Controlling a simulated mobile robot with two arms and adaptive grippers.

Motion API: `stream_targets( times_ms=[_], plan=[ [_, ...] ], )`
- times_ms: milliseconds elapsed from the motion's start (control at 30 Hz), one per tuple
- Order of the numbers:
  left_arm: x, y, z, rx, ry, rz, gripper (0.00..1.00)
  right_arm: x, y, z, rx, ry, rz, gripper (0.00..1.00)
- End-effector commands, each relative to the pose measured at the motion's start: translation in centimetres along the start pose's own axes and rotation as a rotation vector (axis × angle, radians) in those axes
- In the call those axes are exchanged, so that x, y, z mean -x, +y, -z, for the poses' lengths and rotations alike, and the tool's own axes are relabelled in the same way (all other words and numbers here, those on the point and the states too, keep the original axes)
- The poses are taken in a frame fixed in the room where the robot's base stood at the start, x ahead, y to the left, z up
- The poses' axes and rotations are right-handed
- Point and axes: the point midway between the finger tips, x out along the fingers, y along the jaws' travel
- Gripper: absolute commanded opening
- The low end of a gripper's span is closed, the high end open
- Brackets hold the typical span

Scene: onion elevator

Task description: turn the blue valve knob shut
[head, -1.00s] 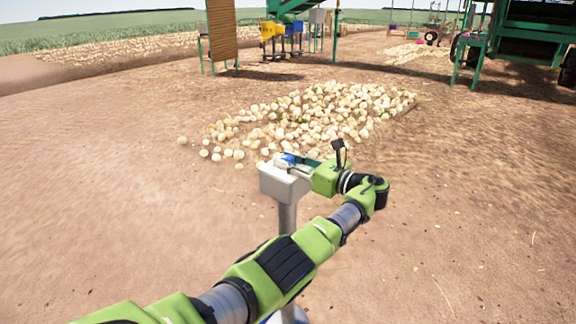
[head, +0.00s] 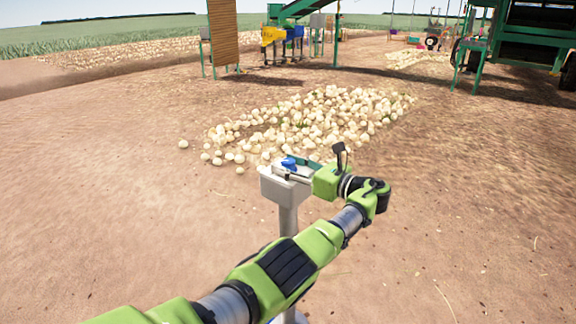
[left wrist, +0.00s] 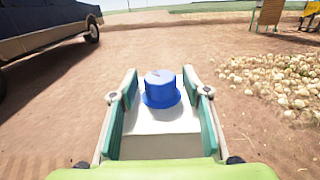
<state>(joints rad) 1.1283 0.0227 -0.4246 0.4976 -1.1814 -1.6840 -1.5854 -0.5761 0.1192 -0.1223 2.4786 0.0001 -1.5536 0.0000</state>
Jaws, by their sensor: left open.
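The blue valve knob (left wrist: 161,88) sits on top of a pale grey box (left wrist: 160,147) in the left wrist view. In the head view the knob (head: 289,162) shows small on the box (head: 284,186), which stands on a grey post (head: 288,220). My left gripper (head: 294,169) reaches in from the right side of the box. In the left wrist view my left gripper (left wrist: 162,85) is open, with one finger on each side of the knob and a gap to each. My right gripper is not in view.
A long pile of onions (head: 310,120) lies on the dirt behind the post. A green machine (head: 530,40) stands at the back right, and a wooden panel (head: 222,32) at the back left. A dark vehicle (left wrist: 45,28) shows in the left wrist view. The dirt around is open.

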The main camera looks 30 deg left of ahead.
Motion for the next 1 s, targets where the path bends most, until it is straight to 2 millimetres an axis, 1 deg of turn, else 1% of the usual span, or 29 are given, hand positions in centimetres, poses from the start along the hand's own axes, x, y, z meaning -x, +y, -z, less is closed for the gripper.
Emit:
stream_targets(
  times_ms=[67,167,300,400,500,633,1000],
  plan=[
    [0.5,0.0,0.0,0.0,0.0,0.001,0.43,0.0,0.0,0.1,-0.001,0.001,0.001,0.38],
    [1.7,-0.1,0.0,-0.001,0.001,0.002,0.43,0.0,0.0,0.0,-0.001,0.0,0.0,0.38],
    [4.2,-0.1,0.0,0.0,0.001,0.003,0.43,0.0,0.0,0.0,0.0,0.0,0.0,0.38],
    [5.7,0.0,0.0,-0.001,0.0,0.001,0.43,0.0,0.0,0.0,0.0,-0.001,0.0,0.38],
    [6.8,0.0,0.0,-0.001,0.0,0.0,0.43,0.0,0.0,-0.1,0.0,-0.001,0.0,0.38],
    [7.4,0.0,0.0,0.0,0.0,-0.001,0.43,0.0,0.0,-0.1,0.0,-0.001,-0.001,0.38],
    [7.4,0.0,0.0,0.0,0.0,-0.001,0.43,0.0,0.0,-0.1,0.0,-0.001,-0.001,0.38]
  ],
)
